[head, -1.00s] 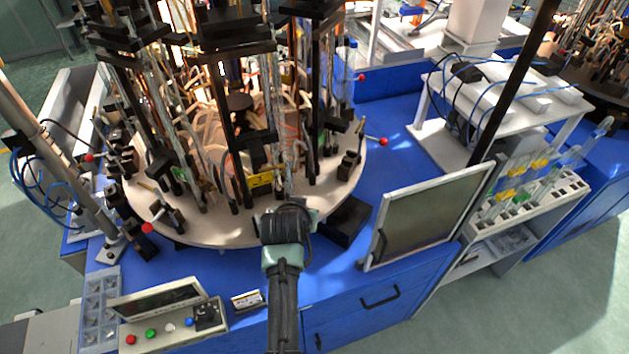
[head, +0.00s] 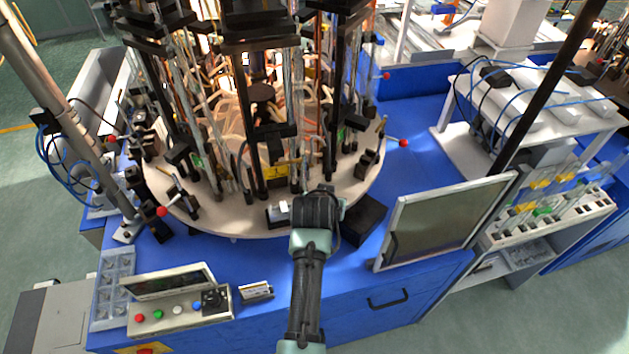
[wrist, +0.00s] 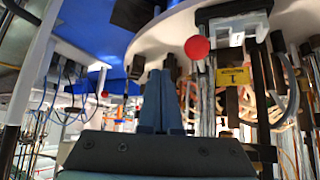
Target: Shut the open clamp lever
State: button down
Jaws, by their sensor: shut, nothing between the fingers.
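My gripper (wrist: 163,85) is shut and empty. In the wrist view its fingertips are left of a red ball knob (wrist: 197,47), with a small gap between them in the picture. A yellow label (wrist: 234,77) and a pale clear block (wrist: 237,27) show to the right of the knob. In the head view my wrist (head: 316,212) is at the front rim of the round plate (head: 237,217) and hides my fingertips and this knob. A small white piece (head: 281,211) lies just left of my wrist. Other red-knobbed levers stand at the left front (head: 162,211) and right (head: 403,143) of the rim.
Tall black and glass fixtures (head: 250,100) crowd the round plate. A framed screen (head: 440,222) stands to the right of my arm and a black box (head: 360,218) sits just beside it. A button panel (head: 180,308) is at the front left. Blue table top is clear at the right.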

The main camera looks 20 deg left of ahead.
jog(key=s+a+r+b, duration=0.2)
jog(key=s+a+r, duration=0.2)
jog(key=r, duration=0.3)
jog(key=shift+s+a+r, duration=0.15)
jog(key=shift+a, duration=0.3)
jog(key=shift+d, duration=0.1)
